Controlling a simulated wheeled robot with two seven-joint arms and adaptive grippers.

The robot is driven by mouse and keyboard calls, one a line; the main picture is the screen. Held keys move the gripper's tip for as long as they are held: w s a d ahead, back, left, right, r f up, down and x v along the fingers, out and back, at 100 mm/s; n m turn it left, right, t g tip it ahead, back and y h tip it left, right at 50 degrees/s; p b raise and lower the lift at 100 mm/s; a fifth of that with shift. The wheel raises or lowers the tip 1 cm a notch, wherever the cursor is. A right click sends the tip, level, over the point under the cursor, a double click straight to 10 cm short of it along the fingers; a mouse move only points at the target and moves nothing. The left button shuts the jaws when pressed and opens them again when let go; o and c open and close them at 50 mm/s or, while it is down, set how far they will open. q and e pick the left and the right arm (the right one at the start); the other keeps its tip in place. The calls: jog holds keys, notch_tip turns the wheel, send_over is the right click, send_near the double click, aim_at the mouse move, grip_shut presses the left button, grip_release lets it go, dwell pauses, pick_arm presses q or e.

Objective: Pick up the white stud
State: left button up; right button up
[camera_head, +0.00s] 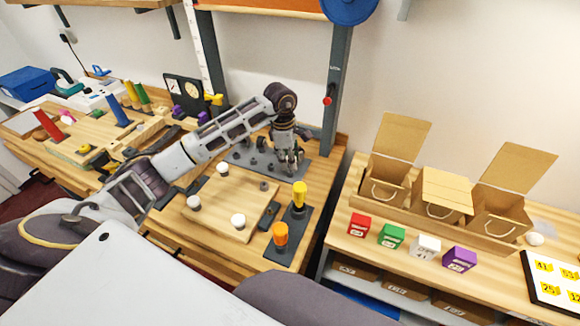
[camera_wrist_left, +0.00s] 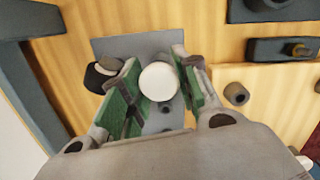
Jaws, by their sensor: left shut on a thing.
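My left gripper (camera_head: 291,167) is over the grey plate at the back of the left wooden bench. In the left wrist view, its green-padded fingers are shut on a round white stud (camera_wrist_left: 158,82), seen from its top. In the head view the held stud cannot be made out between the fingers. My right gripper is not in view.
The grey plate (camera_head: 242,158) carries several dark studs. A yellow-handled tool (camera_head: 299,192) and an orange-topped one (camera_head: 280,235) stand right of the board (camera_head: 226,198). A dark post (camera_head: 333,100) rises behind the gripper. Open cardboard boxes (camera_head: 440,195) stand on the right bench.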

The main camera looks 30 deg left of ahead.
pick_arm(q)
jog(key=shift+r, duration=2.75)
jog(key=shift+s+a, duration=0.1)
